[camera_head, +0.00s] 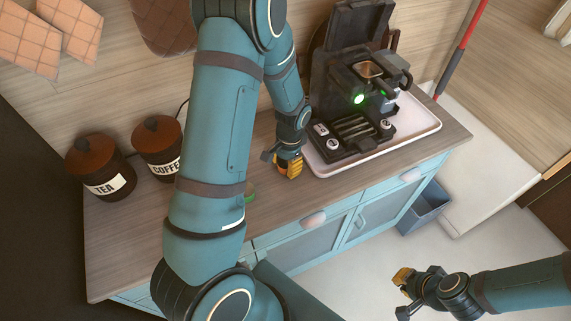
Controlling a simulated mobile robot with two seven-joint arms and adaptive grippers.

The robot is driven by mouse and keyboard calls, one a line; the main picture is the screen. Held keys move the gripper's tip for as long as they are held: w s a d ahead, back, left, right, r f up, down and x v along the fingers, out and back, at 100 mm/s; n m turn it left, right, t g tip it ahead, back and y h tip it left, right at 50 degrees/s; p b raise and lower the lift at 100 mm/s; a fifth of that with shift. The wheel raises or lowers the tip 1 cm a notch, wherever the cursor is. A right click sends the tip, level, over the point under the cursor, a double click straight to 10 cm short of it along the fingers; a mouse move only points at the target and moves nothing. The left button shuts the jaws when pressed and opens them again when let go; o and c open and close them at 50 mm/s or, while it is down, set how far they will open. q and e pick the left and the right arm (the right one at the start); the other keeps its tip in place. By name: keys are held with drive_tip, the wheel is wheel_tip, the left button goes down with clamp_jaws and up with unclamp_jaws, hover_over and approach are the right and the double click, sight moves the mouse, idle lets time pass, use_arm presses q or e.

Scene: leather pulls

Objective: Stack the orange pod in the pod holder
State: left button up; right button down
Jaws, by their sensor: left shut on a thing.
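My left gripper (289,166) is low over the counter, just left of the white tray's near corner. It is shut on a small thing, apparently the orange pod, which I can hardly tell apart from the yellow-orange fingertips. I cannot make out the pod holder, and my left arm covers that part of the counter. My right gripper (404,290) is off the counter at the lower right, above the floor; its finger opening is unclear.
A black coffee machine (350,85) with a green light stands on a white tray (425,125). Tea (102,170) and coffee (157,147) canisters stand at the left. The wooden counter (335,190) is clear along its front edge. A grey bin (425,208) stands beside the cabinet.

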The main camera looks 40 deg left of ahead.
use_arm(q)
drive_tip(key=shift+f, duration=0.2)
drive_tip(key=o, duration=0.5)
drive_tip(key=shift+o, duration=1.4)
drive_tip(key=shift+r, duration=0.15)
